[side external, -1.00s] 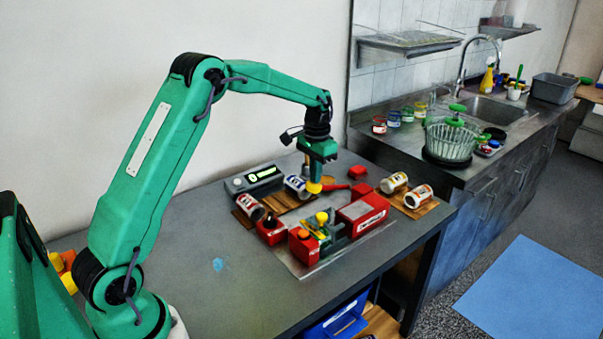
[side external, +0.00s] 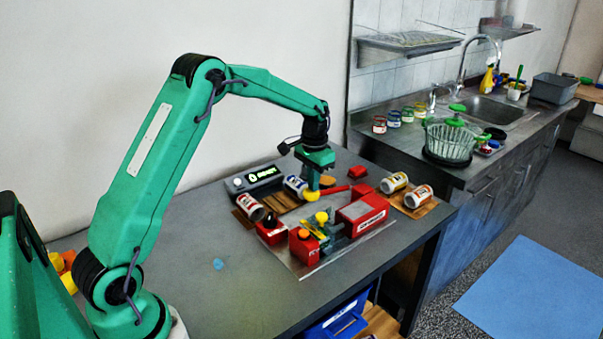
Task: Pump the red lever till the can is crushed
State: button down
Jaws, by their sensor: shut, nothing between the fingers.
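The red lever (side external: 335,190) reaches left from the red press (side external: 363,214) to a yellow knob (side external: 311,196). My green gripper (side external: 312,186) points down directly over the knob, its fingers close to or touching it; the exact contact is too small to tell. The gripper is shut and holds nothing. A can inside the press cannot be made out. A white and blue can (side external: 297,185) and a white and red can (side external: 250,207) are behind and left of the press. Two more cans, one yellow-banded (side external: 394,183) and one red-banded (side external: 418,197), lie to its right.
A display box (side external: 254,180) with green text stands behind the press. A red block with an orange button (side external: 304,245) and a red box with a black knob (side external: 271,230) stand at the front left. A sink counter is at right.

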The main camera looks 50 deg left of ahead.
aim_at(312, 198)
jog(key=shift+s+f, duration=0.1)
jog(key=shift+f, duration=0.35)
jog(key=shift+s+f, duration=0.1)
jog(key=shift+f, duration=1.1)
jog(key=shift+f, duration=1.15)
jog(key=shift+w+r, duration=0.15)
jog(key=shift+r, duration=1.15)
jog(key=shift+w+r, duration=0.2)
jog(key=shift+r, duration=1.15)
jog(key=shift+w+r, duration=0.15)
jog(key=shift+r, duration=1.15)
jog(key=shift+s+f, duration=0.25)
jog(key=shift+f, duration=0.5)
jog(key=shift+s+f, duration=0.2)
jog(key=shift+f, duration=0.55)
